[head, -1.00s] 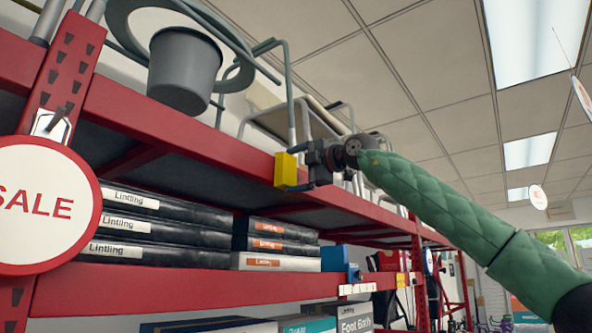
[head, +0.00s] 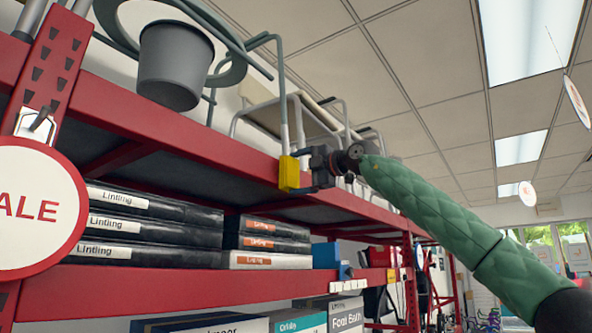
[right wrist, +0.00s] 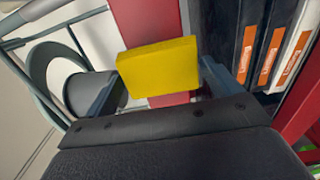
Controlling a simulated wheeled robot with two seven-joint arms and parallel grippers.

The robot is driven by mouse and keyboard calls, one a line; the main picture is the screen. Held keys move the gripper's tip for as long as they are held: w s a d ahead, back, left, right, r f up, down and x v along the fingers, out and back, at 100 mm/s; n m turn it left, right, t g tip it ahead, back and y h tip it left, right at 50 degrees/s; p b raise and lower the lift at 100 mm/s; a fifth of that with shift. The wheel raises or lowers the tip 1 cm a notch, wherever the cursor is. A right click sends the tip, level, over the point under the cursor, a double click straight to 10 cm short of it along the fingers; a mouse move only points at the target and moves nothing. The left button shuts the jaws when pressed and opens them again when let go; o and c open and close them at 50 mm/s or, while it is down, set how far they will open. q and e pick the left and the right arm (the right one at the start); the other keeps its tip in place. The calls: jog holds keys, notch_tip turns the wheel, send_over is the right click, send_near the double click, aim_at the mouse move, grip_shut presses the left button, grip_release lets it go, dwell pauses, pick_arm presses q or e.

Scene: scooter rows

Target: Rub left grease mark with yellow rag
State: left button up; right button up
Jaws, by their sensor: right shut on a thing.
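The yellow rag (head: 289,173) looks like a small block. My right gripper (head: 308,168) is shut on it and holds it at the front of the upper red shelf beam (head: 190,132). In the right wrist view the yellow rag (right wrist: 160,66) sits between the fingers, with the red beam (right wrist: 147,20) directly behind it. I cannot tell whether the rag touches the beam. No grease mark can be made out in either view; the rag and gripper cover part of the beam. My left gripper is not in view.
A grey bucket (head: 176,66) and metal frames stand on the upper shelf. Black Lintling boxes (head: 150,225) lie on the shelf below, near a blue object (head: 345,271). A round sale sign (head: 35,210) hangs at the left. Open room lies to the right.

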aim_at(287, 172)
jog(key=shift+w+d, duration=0.5)
jog(key=shift+w, duration=0.25)
jog(key=shift+s+a+f+b, duration=0.1)
jog(key=shift+b, duration=0.7)
jog(key=shift+s+a+f+b, duration=0.1)
jog(key=shift+s+a+b, duration=0.3)
jog(key=shift+s+b, duration=0.25)
jog(key=shift+s+a+b, duration=0.5)
jog(key=shift+s+b, duration=0.15)
jog(key=shift+b, duration=0.25)
jog(key=shift+s+a, duration=0.15)
jog(key=shift+s, duration=0.05)
jog(key=shift+s+a+b, duration=0.35)
jog(key=shift+s+b, duration=0.1)
jog(key=shift+b, duration=0.35)
jog(key=shift+s+a+b, duration=0.55)
jog(key=shift+s+b, duration=0.2)
jog(key=shift+s+a, duration=0.1)
jog(key=shift+s, duration=0.1)
